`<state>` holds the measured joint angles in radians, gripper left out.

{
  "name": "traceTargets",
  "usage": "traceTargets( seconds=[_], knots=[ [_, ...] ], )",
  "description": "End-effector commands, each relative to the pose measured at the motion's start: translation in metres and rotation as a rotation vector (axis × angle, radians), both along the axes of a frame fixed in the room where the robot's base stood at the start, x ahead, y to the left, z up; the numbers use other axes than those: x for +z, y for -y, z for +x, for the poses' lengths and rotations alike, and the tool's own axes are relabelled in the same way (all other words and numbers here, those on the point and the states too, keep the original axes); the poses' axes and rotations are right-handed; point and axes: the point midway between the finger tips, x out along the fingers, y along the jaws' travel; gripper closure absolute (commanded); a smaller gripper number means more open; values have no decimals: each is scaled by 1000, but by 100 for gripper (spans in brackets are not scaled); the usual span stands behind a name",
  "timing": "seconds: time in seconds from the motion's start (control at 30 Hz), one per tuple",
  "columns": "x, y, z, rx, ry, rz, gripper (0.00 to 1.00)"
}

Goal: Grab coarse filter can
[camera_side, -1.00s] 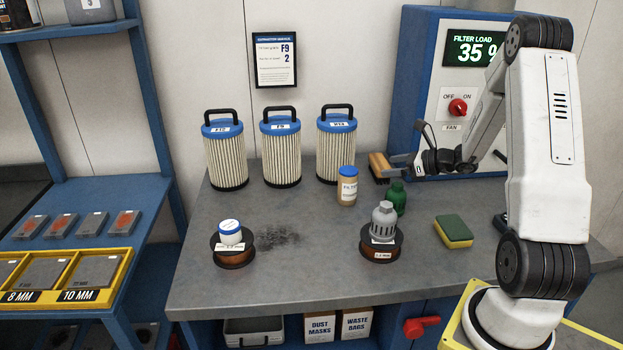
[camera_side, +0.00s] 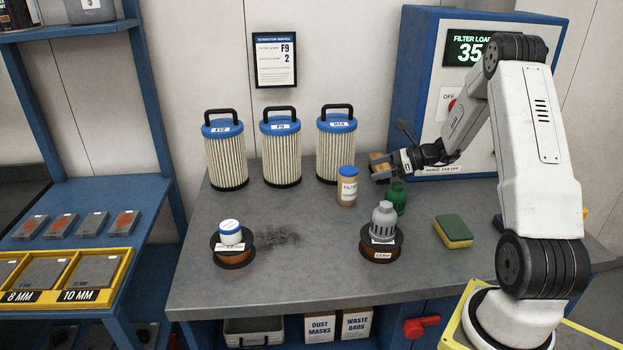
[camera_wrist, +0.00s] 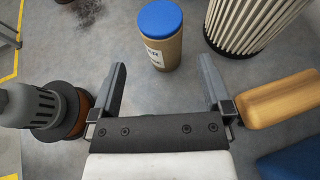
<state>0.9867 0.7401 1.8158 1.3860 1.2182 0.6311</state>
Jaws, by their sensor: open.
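A small tan can (camera_side: 347,193) with a blue lid and a white label reading "FILTER" stands upright on the grey bench. In the wrist view the can (camera_wrist: 170,50) lies ahead of the fingertips, roughly centred between them, with its base on the bench. My gripper (camera_side: 381,168) is open and empty, to the right of the can in the side view. The wrist view shows both fingers of my gripper (camera_wrist: 163,77) spread apart, with bare bench between them. Neither finger touches the can.
Tall pleated filters with blue tops and black handles (camera_side: 280,158) stand along the back. A green bottle (camera_side: 397,199) is just right of the can. A wooden-handled brush (camera_wrist: 275,97) lies by the right finger. A grey nozzle on a spool (camera_side: 382,228) stands in front.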

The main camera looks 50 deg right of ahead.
Motion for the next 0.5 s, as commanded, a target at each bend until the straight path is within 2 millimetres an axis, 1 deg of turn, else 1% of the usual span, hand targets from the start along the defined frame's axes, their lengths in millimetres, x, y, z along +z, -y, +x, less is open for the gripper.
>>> traceTargets(
  seconds=[0.03,0.2,0.3,0.5],
  knots=[
    [-3,-4,6,3,-1,1,0],
    [-11,-13,22,1,0,0,0],
    [-13,-16,27,0,0,-1,0],
    [-14,-17,29,-1,1,0,0]
  ],
)
